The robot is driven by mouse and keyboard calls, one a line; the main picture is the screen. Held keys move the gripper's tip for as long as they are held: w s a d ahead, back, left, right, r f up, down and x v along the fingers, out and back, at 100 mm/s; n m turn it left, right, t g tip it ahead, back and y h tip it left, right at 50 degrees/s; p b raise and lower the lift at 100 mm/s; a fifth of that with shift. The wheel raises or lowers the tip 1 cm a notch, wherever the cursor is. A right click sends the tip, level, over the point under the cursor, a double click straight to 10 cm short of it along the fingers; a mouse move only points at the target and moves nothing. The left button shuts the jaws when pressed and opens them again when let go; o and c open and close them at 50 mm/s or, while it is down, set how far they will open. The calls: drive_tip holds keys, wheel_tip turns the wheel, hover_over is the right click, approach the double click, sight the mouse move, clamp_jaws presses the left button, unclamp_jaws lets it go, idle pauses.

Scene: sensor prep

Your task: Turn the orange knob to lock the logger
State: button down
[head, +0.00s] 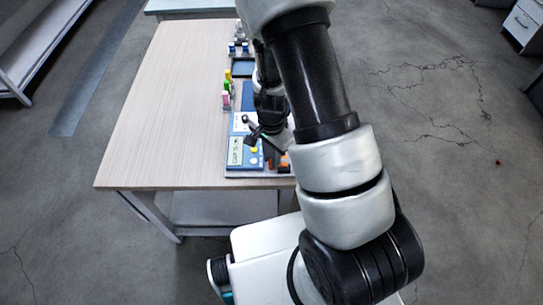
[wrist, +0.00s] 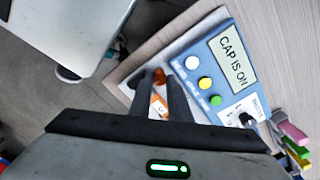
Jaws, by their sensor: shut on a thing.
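The logger (wrist: 219,70) is a blue box with white, yellow and green buttons. In the head view the logger (head: 236,157) sits at the table's near end. My gripper (wrist: 161,80) is beside the logger, its dark fingers reaching down with orange between them. The orange knob (wrist: 160,75) shows at the fingertips, and the fingers are shut on it. They hide much of it, so its turn angle cannot be told. In the head view my gripper (head: 272,150) and arm cover most of this area, with some orange (head: 285,162) showing.
A black knob (wrist: 246,119) stands on the logger's panel. Pink, yellow and green items (head: 227,88) stand in a row farther along the table. A dark tray (head: 243,68) lies beyond them. The table's left side (head: 165,110) is clear.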

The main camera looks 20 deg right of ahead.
idle(0.4)
drive_tip(key=c, duration=1.6)
unclamp_jaws()
drive_tip(key=shift+c, duration=0.2)
wheel_tip(320, 180, up, 18)
drive_tip(key=p, duration=0.3)
drive_tip(key=shift+f, duration=0.25)
drive_tip(key=s+r+n+t+p, duration=0.1)
drive_tip(key=s+r+n, duration=0.5)
drive_tip(key=r, duration=0.7)
drive_tip(key=s+r+n+t+p, duration=0.2)
drive_tip(key=s+r+n+t, duration=0.2)
drive_tip(key=r, duration=0.9)
drive_tip(key=s+n, duration=0.2)
drive_tip(key=s, duration=0.1)
drive_tip(key=shift+r+t, duration=0.3)
